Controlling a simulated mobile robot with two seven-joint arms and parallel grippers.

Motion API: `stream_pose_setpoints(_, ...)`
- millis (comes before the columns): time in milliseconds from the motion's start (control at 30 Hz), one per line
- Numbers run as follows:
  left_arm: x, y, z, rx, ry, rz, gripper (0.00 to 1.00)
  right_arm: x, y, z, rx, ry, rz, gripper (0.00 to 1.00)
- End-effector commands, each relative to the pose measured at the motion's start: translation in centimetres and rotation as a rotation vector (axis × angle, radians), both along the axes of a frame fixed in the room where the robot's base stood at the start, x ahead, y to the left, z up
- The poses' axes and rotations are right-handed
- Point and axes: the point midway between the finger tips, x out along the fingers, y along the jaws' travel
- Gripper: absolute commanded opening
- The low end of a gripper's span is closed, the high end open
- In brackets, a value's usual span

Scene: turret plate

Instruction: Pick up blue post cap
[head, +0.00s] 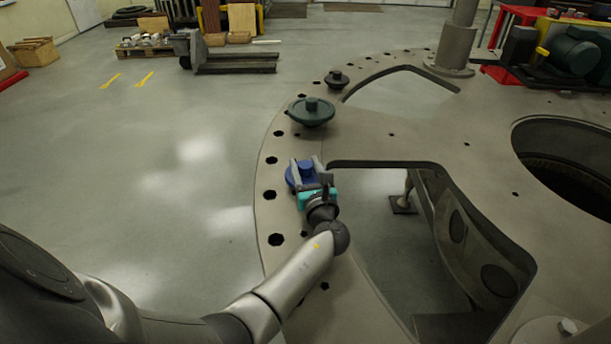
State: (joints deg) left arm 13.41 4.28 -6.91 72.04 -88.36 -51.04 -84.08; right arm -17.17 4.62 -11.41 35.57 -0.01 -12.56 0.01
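The blue post cap (304,169), a round disc with a raised knob, sits on the rim of the large grey turret plate (283,205). My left gripper (306,167) is over it, with one finger on each side of the knob. The fingers stand apart, and a small gap seems to show beside the knob. The gripper's teal body and the fingers hide the near part of the cap. My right gripper is not in view.
A larger dark green cap (311,113) and a small dark cap (337,79) sit farther along the rim, among several holes. A large cutout opens right of my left gripper. A grey post (457,42) stands at the back right.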

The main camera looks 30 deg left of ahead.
Motion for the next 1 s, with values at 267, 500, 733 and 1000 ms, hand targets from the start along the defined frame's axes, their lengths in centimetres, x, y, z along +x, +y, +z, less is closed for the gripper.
stream_pose_setpoints(267,-0.02,-0.02,-0.02,0.0,0.0,0.0,0.21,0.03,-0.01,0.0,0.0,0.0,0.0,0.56)
stream_pose_setpoints(500,-0.02,-0.04,-0.04,-0.001,0.001,0.0,0.0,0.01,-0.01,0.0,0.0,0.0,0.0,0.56)
stream_pose_setpoints(733,0.0,-0.03,0.04,0.001,-0.001,0.0,0.0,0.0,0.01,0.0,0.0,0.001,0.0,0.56)
stream_pose_setpoints(1000,0.0,-0.03,0.43,0.001,-0.001,0.0,0.0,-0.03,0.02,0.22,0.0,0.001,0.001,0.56)
